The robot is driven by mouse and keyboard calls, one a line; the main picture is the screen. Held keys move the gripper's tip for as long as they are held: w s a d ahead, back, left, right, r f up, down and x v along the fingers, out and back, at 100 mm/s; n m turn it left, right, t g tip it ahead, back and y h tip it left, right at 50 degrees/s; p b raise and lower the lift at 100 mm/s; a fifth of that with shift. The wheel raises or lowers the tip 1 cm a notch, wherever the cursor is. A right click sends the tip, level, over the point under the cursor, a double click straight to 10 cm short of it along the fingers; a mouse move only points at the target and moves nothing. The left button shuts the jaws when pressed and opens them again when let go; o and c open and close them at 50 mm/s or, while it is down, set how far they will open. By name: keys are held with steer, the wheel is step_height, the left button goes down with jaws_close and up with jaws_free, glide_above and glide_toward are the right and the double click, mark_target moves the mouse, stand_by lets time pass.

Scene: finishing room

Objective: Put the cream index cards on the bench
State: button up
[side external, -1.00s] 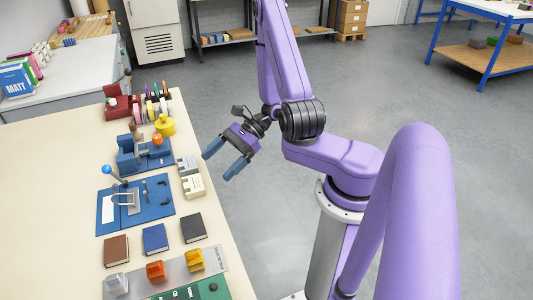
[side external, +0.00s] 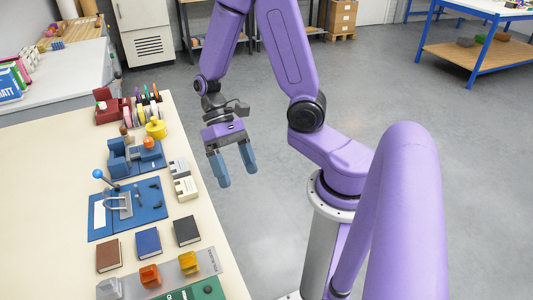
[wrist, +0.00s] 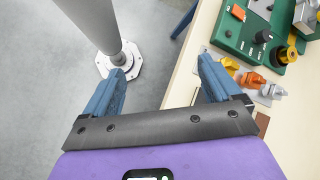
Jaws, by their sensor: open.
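A small cream block (side external: 186,189), which looks like the cream index cards, lies near the right edge of the cream-topped bench (side external: 45,190) in the side view. A similar greyish-white block (side external: 179,168) lies just behind it. My gripper (side external: 236,178) is open and empty, fingers pointing down, apart from the blocks and to their right, past the bench edge. In the wrist view my gripper (wrist: 160,66) is open with nothing between its fingers, over the floor and the bench edge. I cannot make out the cards there.
Brown (side external: 109,256), blue (side external: 148,242) and black (side external: 187,231) books lie in front of the cream block. A blue board with a lever (side external: 128,208) is to its left. Orange (side external: 150,275) and yellow (side external: 188,263) pieces are at the near end.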

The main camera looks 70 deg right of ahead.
steer(key=s+r+n+t+h, duration=0.4)
steer(key=s+r+n+t, duration=0.2)
steer(key=n, duration=0.8)
steer(key=shift+s+a+r+n+h, duration=0.3)
steer(key=shift+s+a+r, duration=0.15)
steer(key=shift+s, duration=0.35)
